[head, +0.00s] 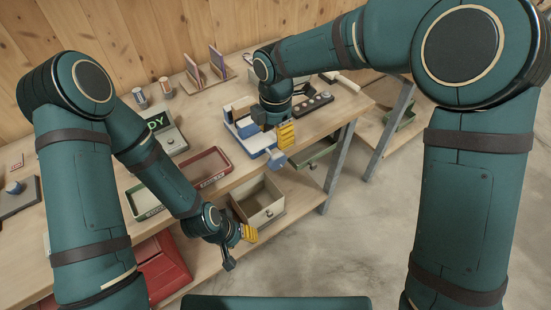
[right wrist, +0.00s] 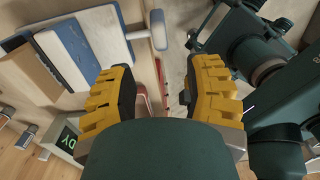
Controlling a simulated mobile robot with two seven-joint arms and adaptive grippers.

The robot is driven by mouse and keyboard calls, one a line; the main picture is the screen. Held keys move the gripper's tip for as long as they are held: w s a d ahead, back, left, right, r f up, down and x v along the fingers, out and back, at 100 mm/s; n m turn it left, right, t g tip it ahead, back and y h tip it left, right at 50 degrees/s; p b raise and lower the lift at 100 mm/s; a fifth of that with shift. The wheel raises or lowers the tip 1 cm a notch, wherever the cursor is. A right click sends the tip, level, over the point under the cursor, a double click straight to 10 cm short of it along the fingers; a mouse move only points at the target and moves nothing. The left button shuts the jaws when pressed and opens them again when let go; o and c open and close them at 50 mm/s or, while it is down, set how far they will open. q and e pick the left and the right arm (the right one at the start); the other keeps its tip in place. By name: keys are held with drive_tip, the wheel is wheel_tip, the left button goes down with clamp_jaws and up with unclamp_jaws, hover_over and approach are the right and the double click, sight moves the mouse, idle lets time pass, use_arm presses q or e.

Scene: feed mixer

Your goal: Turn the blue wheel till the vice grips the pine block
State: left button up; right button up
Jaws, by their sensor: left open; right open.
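The blue-and-white vice (head: 262,149) stands near the bench's front edge. It also shows at upper left in the right wrist view (right wrist: 100,38). A brown wooden block (right wrist: 30,74), seemingly the pine block, sits beside its white, blue-edged jaw; I cannot tell whether it touches both jaws. The blue wheel (head: 276,158), seen nearly edge-on, is at the vice's front end; it shows in the right wrist view (right wrist: 158,30). My right gripper (head: 286,135) is open just above and beside the wheel, with nothing between its fingers. My left gripper (head: 240,248) is open, low in front of the bench.
An open drawer (head: 259,203) juts out below the bench top, close to my left gripper. A red tray (head: 205,167) and a green tray (head: 144,202) lie left of the vice. A display box (head: 168,136) stands behind them. Floor at right is clear.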

sight(275, 156)
wheel_tip(275, 156, down, 11)
drive_tip(key=shift+r+b, duration=0.15)
drive_tip(key=shift+b, duration=0.75)
drive_tip(key=shift+o, duration=0.2)
clamp_jaws()
